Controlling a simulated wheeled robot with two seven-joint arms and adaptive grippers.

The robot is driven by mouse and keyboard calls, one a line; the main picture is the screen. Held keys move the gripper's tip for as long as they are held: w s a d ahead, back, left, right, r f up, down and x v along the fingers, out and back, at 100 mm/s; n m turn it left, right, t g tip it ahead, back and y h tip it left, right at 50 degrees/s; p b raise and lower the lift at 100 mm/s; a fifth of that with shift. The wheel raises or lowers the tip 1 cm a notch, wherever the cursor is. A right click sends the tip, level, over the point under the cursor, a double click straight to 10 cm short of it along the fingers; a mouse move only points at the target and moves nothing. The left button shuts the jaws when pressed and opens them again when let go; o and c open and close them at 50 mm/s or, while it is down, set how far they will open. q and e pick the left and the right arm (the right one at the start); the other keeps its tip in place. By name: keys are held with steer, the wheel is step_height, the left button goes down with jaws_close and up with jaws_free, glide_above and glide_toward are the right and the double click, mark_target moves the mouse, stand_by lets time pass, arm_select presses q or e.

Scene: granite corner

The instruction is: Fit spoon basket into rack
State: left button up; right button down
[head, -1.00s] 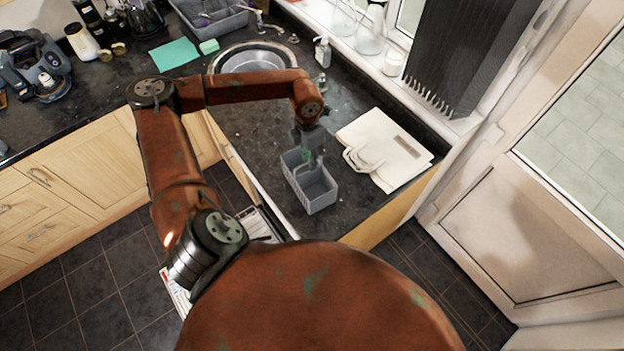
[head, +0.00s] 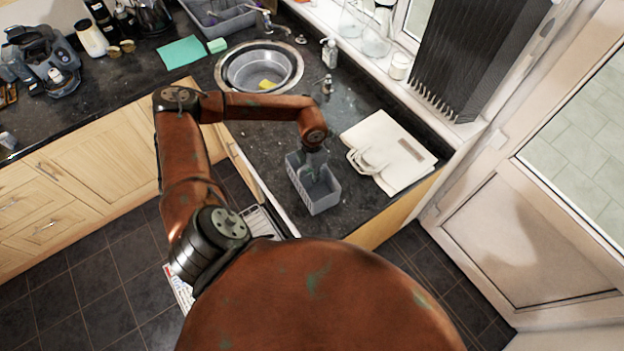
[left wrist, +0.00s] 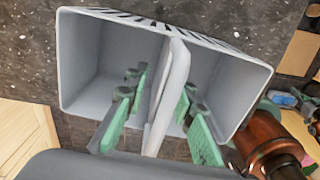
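The grey two-compartment spoon basket (head: 322,197) stands on the dark granite worktop, near its front edge. It also fills much of the left wrist view (left wrist: 85,75), with a central divider and handle (left wrist: 170,90). My left gripper (head: 314,172) reaches down into it from above. In the left wrist view its green-padded fingers (left wrist: 158,115) are open, one on each side of the divider, with gaps to it. A pale, slatted rack-like part (head: 262,222) shows low beyond the worktop edge, mostly hidden by my arm and body. My right gripper is out of view.
A cream folded bag or board (head: 390,152) lies just right of the basket. A round sink (head: 228,72) with a yellow sponge (head: 268,85) is behind. A soap bottle (head: 330,52) stands near the sill. Worktop between sink and basket is mostly clear.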

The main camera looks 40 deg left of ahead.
arm_select(q)
steer(key=shift+c, duration=0.6)
jaws_close()
steer(key=shift+r, duration=0.1)
